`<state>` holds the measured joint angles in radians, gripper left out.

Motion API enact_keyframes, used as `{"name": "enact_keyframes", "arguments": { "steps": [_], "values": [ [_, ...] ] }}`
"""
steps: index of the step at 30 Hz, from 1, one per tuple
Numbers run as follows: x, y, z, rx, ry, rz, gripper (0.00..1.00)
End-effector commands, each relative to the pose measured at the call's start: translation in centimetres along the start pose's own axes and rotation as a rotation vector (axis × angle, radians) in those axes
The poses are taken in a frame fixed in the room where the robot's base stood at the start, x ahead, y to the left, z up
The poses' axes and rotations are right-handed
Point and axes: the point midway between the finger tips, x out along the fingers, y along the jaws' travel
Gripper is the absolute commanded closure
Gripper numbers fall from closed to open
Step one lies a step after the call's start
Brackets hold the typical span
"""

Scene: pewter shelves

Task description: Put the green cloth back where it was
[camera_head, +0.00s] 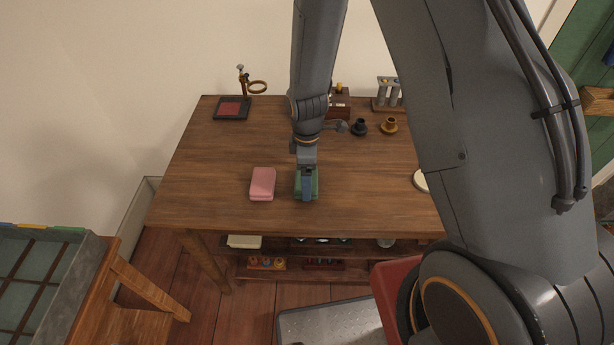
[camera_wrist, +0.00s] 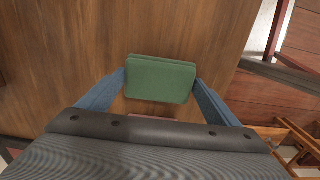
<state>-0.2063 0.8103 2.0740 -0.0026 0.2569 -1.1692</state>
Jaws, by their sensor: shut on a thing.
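The green cloth (camera_wrist: 160,80) is a folded pad between the two blue fingers of my gripper (camera_wrist: 160,84) in the wrist view. The fingers press on its left and right edges. In the head view, my gripper (camera_head: 306,190) points down over the wooden table (camera_head: 210,165), near its front edge. The green cloth (camera_head: 314,184) shows around the fingers there. I cannot tell whether the cloth touches the tabletop. A folded pink cloth (camera_head: 262,184) lies on the table just left of my gripper.
A white round thing (camera_head: 420,181) is partly hidden by my arm.

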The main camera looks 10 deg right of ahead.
Motion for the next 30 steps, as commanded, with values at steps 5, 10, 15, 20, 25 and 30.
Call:
{"name": "enact_keyframes", "arguments": {
  "steps": [5, 10, 15, 20, 25, 30],
  "values": [
    [1.04, -0.06, 0.03, 0.0, 0.0, 0.0, 0.39],
    [1.07, -0.02, 0.01, 0.0, 0.0, 0.0, 0.39],
    [1.33, -0.03, 0.01, 0.0, 0.0, 0.0, 0.39],
    [1.34, -0.03, 0.01, 0.0, 0.0, 0.0, 0.0],
    [1.31, -0.03, 0.01, 0.0, 0.0, 0.0, 0.0],
    [0.58, 0.09, -0.04, 0.0, 0.001, 0.003, 0.0]
  ]
}}
